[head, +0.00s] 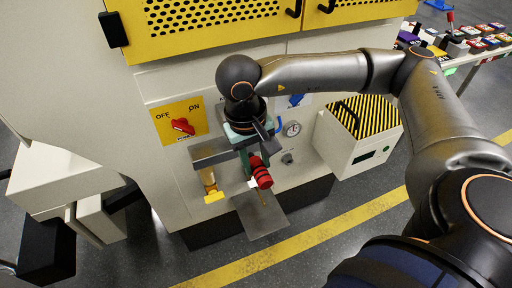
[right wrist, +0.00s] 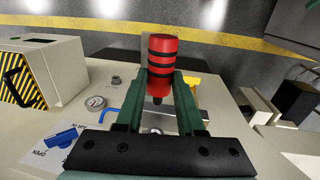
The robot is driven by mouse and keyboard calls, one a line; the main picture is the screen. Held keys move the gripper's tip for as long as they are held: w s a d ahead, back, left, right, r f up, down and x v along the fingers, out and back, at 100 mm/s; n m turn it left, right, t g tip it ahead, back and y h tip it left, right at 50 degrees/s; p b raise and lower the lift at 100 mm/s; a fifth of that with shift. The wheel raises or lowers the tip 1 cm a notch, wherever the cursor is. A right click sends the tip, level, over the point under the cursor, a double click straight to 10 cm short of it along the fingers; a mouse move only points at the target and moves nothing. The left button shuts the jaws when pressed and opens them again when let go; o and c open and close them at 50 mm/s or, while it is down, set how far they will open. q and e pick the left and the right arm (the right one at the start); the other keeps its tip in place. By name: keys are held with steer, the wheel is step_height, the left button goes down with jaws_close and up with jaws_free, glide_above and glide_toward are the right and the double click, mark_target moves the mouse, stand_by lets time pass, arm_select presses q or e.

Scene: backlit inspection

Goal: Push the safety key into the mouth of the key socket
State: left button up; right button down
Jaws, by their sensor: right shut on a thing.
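The safety key is a red cylinder with black bands (head: 261,173), held in front of the machine's panel. It also shows in the right wrist view (right wrist: 161,60), with a dark tip towards the panel. My right gripper (head: 252,158) is shut on it, its green fingers on either side in the right wrist view (right wrist: 160,88). A small dark round fitting (head: 287,158) sits on the panel right of the key, apart from it; it also shows in the right wrist view (right wrist: 115,80). I cannot tell whether this is the key socket. My left gripper is not in view.
A red rotary switch (head: 182,126) on a yellow plate is left of the gripper. A grey metal plate (head: 260,213) juts out below the key, with a yellow part (head: 213,194) beside it. A gauge (head: 292,129) and a striped box (head: 357,140) are right.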

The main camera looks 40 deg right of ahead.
steer(key=shift+f+b, duration=0.1)
steer(key=shift+b, duration=0.3)
steer(key=w, duration=0.2)
steer(key=w+d+b, duration=0.1)
steer(key=w, duration=0.2)
steer(key=shift+w+d, duration=0.15)
steer(key=shift+w, duration=0.15)
stand_by(0.3)
steer(key=shift+w, duration=0.15)
steer(key=shift+w+d, duration=0.2)
steer(key=shift+w, duration=0.55)
steer(key=shift+w+d, duration=0.15)
steer(key=shift+w, duration=0.55)
steer(key=shift+w, duration=0.15)
